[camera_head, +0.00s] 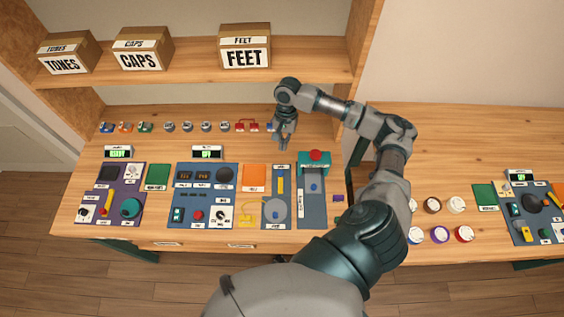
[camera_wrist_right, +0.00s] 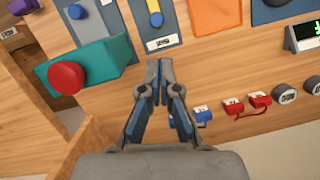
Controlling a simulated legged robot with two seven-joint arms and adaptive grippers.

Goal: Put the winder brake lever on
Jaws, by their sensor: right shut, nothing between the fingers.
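The labels are too small to read, so I cannot tell for certain which part is the winder brake lever. A yellow bar (camera_head: 280,186) stands upright on a blue-grey panel (camera_head: 267,176), above a grey disc (camera_head: 277,209). In the right wrist view the yellow bar (camera_wrist_right: 154,5) has a blue round piece (camera_wrist_right: 156,19) at its near end. My right gripper (camera_head: 284,147) is shut and empty above the back of the bench, behind that panel. Its fingertips (camera_wrist_right: 159,65) meet in the wrist view, apart from any part. My left gripper is not in view.
A teal box with a red button (camera_head: 316,156) stands right of the gripper. Small blue and red parts (camera_wrist_right: 259,100) lie in a row along the back. Purple (camera_head: 119,182) and blue (camera_head: 205,192) boards fill the left. Boxes such as FEET (camera_head: 245,57) sit on the shelf above.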

